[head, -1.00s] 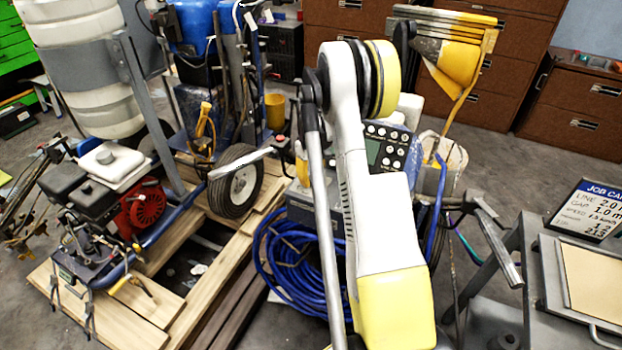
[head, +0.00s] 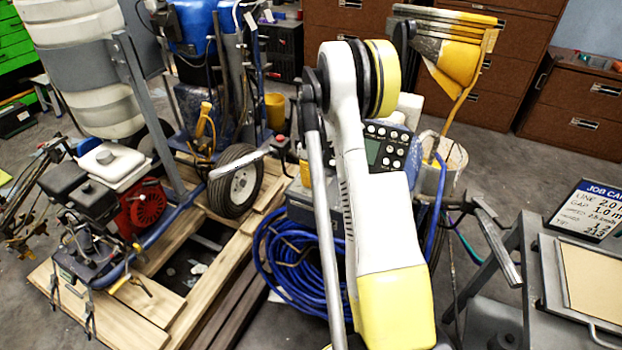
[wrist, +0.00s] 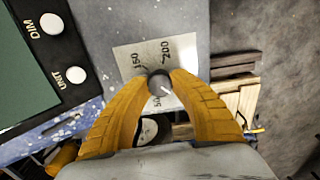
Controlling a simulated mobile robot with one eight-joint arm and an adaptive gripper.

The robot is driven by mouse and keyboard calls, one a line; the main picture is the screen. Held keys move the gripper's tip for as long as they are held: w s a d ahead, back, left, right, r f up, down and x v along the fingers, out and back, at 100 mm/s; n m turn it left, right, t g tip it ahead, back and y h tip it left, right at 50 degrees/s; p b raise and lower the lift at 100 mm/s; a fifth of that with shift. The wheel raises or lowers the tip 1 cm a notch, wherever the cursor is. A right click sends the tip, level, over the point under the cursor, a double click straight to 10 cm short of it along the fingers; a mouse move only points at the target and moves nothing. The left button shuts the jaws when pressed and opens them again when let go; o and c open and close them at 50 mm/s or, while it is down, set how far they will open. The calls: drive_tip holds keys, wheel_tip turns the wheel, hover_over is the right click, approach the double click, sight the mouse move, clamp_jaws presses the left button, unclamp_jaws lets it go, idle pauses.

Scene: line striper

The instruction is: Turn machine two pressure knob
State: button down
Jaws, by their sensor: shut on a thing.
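In the wrist view, a small dark round knob (wrist: 159,84) with a pale pointer line sits on a pale dial plate (wrist: 135,58) marked 50, 150 and 200. The pointer line faces the lower right in that view. My gripper (wrist: 159,82) has its two yellow fingers closed on either side of the knob, touching it. In the head view, my arm hides the knob and my gripper. The control unit with a screen and white buttons (head: 388,147) shows just right of my arm.
A coil of blue hose (head: 290,265) lies left of my arm. A striping machine on a wooden pallet (head: 110,300) stands at the left. A job card (head: 588,208) stands on a grey cart at the right. Brown cabinets (head: 575,95) line the back.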

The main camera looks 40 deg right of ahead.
drive_tip(key=c, duration=1.1)
unclamp_jaws()
drive_tip(key=shift+o, duration=0.2)
wheel_tip(320, 180, up, 12)
